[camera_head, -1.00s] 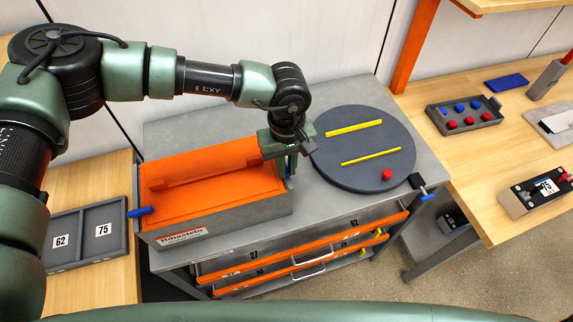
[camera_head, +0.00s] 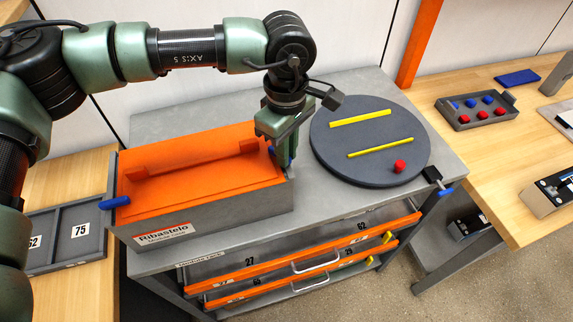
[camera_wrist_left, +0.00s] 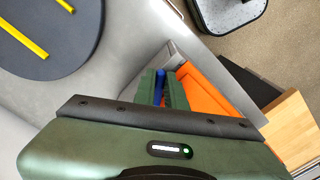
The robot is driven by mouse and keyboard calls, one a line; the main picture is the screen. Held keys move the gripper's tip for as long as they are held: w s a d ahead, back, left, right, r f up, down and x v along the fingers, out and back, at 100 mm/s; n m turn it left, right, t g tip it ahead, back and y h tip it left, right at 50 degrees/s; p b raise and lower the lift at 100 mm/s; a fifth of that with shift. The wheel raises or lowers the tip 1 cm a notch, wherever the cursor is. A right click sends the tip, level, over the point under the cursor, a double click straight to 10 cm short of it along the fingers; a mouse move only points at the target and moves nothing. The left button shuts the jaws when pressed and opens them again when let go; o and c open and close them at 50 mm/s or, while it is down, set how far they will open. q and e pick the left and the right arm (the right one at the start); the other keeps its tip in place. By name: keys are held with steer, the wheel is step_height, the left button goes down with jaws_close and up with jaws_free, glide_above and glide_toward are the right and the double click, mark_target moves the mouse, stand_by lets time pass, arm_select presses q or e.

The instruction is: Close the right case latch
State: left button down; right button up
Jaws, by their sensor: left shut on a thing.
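The case is a grey box with an orange lid (camera_head: 195,190), lid down, on the grey bench. Its right latch (camera_head: 271,152) is a blue lever at the right end, mostly hidden by my left gripper (camera_head: 284,158). The gripper points down there with its fingers closed around the lever. In the left wrist view the blue lever (camera_wrist_left: 159,86) shows between the two green fingers (camera_wrist_left: 161,90), beside the orange lid (camera_wrist_left: 200,97). The left latch (camera_head: 115,203) is a blue lever sticking out at the case's left end. My right gripper is in neither view.
A round dark turntable (camera_head: 368,158) with yellow strips and a red knob (camera_head: 400,166) stands close right of the gripper. Orange-fronted drawers (camera_head: 300,267) are below the bench top. A grey tray (camera_head: 70,245) lies on the left, a parts tray (camera_head: 476,120) on the right table.

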arm_select(q)
steer(key=n+b, duration=0.4)
steer(key=b, duration=0.1)
steer(key=n+b, duration=0.2)
steer(key=b, duration=0.1)
steer(key=shift+f, duration=0.3)
steer(key=n+b, duration=0.2)
steer(key=shift+r+n, duration=0.1)
steer(key=shift+n, duration=0.3)
steer(key=shift+r+n+b, duration=0.15)
steer(key=shift+n+b, duration=0.65)
steer(key=shift+n, duration=0.3)
steer(key=c, duration=1.5)
jaws_free()
steer(key=shift+o, duration=0.2)
steer(key=shift+r, duration=0.15)
